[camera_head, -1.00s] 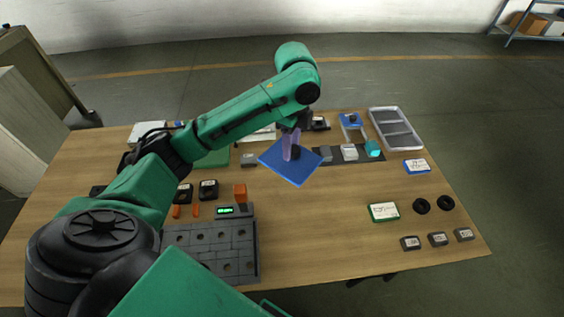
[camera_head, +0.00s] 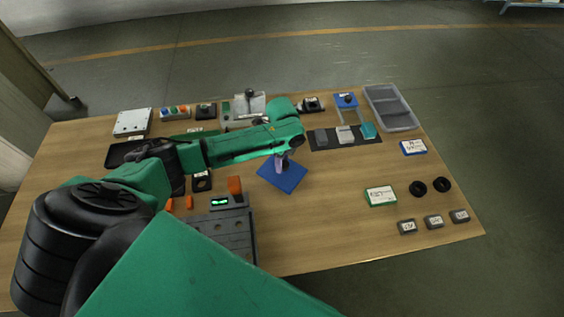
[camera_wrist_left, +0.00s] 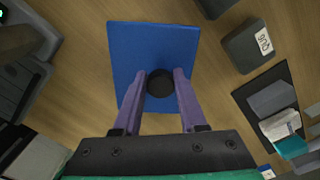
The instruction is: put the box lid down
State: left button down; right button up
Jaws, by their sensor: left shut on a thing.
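The box lid (camera_head: 283,177) is a flat blue square with a round black knob, low over or on the wooden table; I cannot tell whether it touches. It fills the upper middle of the left wrist view (camera_wrist_left: 128,45). My left gripper (camera_head: 282,161) is shut on the lid's black knob (camera_wrist_left: 160,83), one purple finger on each side. In the head view my green forearm partly hides the area behind the lid. My right gripper is not in view.
A dark mat (camera_head: 365,138) with small blocks lies right of the lid. A grey slotted block (camera_head: 228,228) stands to the lower left. A green-edged box (camera_head: 381,196), black rings (camera_head: 418,188) and a grey tray (camera_head: 390,108) are farther right. Table around the lid's front is clear.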

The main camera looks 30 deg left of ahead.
pick_arm(q)
jog(key=shift+f, duration=0.45)
jog(key=shift+a+f, duration=0.1)
jog(key=shift+c, duration=2.3)
grip_release()
notch_tip(320, 180, up, 12)
